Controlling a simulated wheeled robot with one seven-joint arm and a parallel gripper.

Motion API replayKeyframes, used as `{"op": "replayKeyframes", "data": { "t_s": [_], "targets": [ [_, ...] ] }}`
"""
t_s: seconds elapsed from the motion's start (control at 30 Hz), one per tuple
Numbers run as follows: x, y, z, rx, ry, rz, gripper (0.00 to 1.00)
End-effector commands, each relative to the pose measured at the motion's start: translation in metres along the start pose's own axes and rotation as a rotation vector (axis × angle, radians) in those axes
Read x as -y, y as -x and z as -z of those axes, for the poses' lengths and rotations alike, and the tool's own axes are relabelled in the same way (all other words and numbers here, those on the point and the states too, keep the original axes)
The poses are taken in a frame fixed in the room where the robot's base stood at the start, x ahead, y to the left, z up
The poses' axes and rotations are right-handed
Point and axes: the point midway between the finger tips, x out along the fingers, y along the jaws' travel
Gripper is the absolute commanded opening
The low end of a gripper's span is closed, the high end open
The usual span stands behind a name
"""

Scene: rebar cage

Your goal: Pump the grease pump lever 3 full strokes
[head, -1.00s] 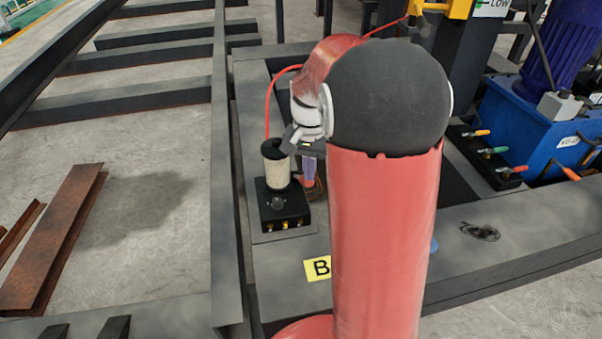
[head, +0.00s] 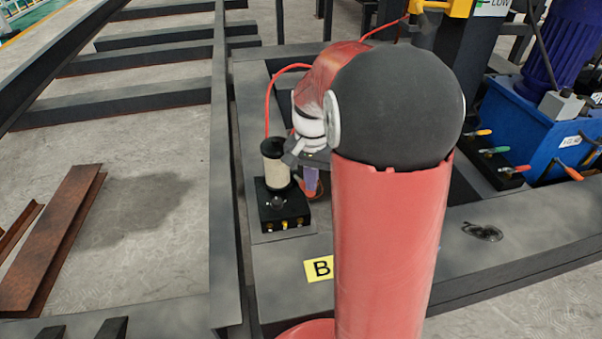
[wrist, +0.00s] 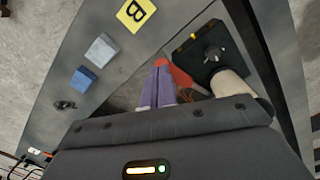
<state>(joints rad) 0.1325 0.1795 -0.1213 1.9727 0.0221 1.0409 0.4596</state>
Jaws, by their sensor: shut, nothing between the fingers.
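The grease pump (head: 283,208) has a black base with a cream cylinder and black cap, left of my gripper in the head view. In the wrist view its base (wrist: 208,52) is at the upper right, with a round dark knob on it. My gripper (head: 311,192) points down beside the pump with its purple fingers together and empty; they also show in the wrist view (wrist: 161,66). A red piece (wrist: 181,76), perhaps the lever's grip, lies right beside the fingertips in the wrist view. I cannot tell whether they touch it. The rest of the lever is not clearly visible.
A yellow B label (head: 318,269) lies on the dark steel frame. A red hose (head: 268,100) rises behind the pump. A blue tank (head: 545,135) and coloured valve levers stand at the right. Two small blocks (wrist: 101,50) show in the wrist view.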

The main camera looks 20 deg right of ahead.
Motion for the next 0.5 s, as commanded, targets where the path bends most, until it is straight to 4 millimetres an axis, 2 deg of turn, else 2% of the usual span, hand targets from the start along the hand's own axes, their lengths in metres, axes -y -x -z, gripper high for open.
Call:
{"op": "replayKeyframes", "data": {
  "t_s": [0.23,0.5],
  "targets": [
    [0.0,-0.001,0.0,0.0,0.0,0.0,0.0],
    [-0.003,-0.012,-0.006,0.0,0.0,0.0,0.0]
  ]
}}
